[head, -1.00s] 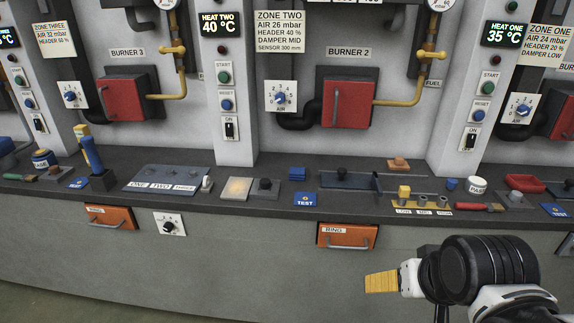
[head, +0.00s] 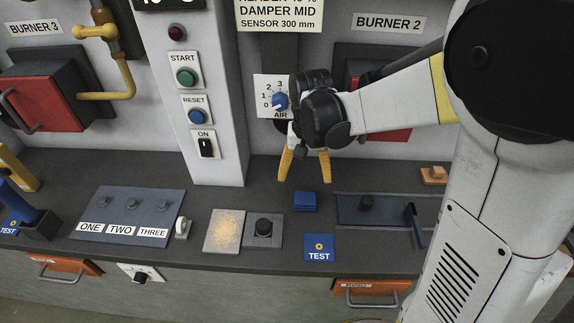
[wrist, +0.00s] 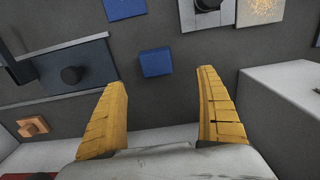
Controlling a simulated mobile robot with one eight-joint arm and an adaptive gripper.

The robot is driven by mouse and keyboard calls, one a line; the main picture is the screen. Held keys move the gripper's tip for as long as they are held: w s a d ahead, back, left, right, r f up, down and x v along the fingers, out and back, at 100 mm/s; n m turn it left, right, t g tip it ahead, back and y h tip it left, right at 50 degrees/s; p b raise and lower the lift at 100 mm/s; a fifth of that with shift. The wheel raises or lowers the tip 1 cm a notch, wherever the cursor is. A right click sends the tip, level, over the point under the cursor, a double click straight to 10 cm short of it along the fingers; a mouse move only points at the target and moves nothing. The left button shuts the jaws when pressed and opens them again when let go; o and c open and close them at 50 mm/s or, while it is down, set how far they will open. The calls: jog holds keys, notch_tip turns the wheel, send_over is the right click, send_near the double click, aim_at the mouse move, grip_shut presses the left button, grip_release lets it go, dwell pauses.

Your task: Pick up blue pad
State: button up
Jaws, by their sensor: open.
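A small blue pad (head: 306,201) lies on the dark counter, behind a blue square marked TEST (head: 319,247). In the wrist view the pad (wrist: 156,62) is just beyond and between the fingertips, with open space around it. My gripper (head: 305,167) is open and empty, with its yellow fingers pointing down above the pad. In the wrist view my gripper (wrist: 163,77) has its fingers wide apart, and nothing is between them.
A dark knob block (head: 263,231) and a speckled tan plate (head: 224,230) stand left of the pad. A slide track with a knob (head: 367,206) lies to the right. An orange block (head: 433,175) is farther right. The wall panel rises behind.

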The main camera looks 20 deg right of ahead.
aim_at(306, 198)
jog(key=f, duration=0.1)
jog(key=f+b, duration=0.1)
jog(key=f, duration=0.2)
jog(key=shift+s+f+b, duration=0.2)
jog(key=shift+s+b, duration=0.15)
jog(key=shift+b, duration=0.05)
jog(key=f+b, duration=0.1)
jog(key=f, duration=0.1)
jog(key=f+b, duration=0.1)
jog(key=f, duration=0.1)
jog(key=f+b, duration=0.1)
jog(key=f, duration=0.1)
jog(key=shift+d, duration=0.25)
jog(key=shift+r, duration=0.1)
jog(key=c, duration=1.3)
